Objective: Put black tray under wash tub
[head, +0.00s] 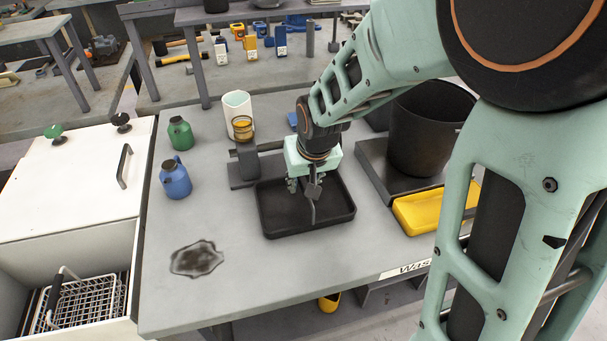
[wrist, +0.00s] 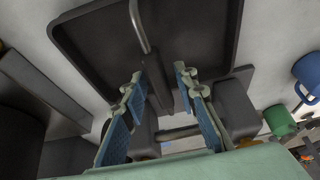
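The black tray (head: 277,224) lies flat on the grey table, and its inside also shows in the wrist view (wrist: 88,45). My gripper (head: 309,190) is above the tray's back part, pointing down. In the wrist view its blue-padded fingers (wrist: 163,85) are apart, with a dark block and a bent metal rod showing between and beyond them. I cannot tell whether the fingers touch the block. A large black round tub (head: 425,130), seemingly the wash tub, stands on a grey slab (head: 375,160) to the right of the tray. My arm hides part of it.
A yellow tray (head: 420,211) lies in front of the tub. A dark press-like stand (head: 247,165) is behind the black tray. Green (head: 180,134) and blue (head: 175,180) jugs and a white cylinder (head: 237,110) stand left. A dark stain (head: 197,259) marks the clear front-left table.

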